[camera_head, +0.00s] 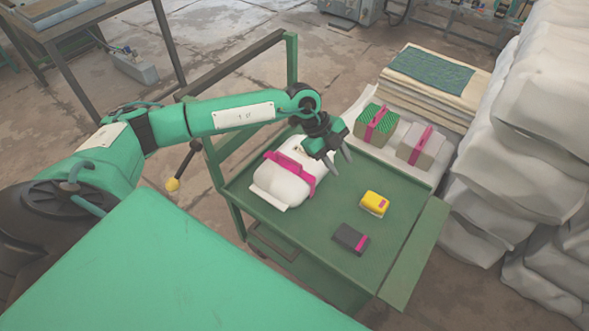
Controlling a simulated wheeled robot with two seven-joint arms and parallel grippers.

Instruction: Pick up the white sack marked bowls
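A white sack (277,189) with a pink strap and handle lies on the green cart (322,251), towards its left side. No lettering on it can be read from here. My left arm reaches in from the left across the back of the cart. My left gripper (340,164) is above the cart at the sack's upper right, with its dark fingers apart and nothing between them. It covers a little of the sack's far right end; whether it touches the sack cannot be told. My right gripper is not in view.
A yellow box (375,204) and a dark grey box (351,239) lie on the cart right of the sack. A green-topped block (376,124) and a grey block (420,146), both pink-strapped, stand behind. Large pale sacks (536,110) are piled at right.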

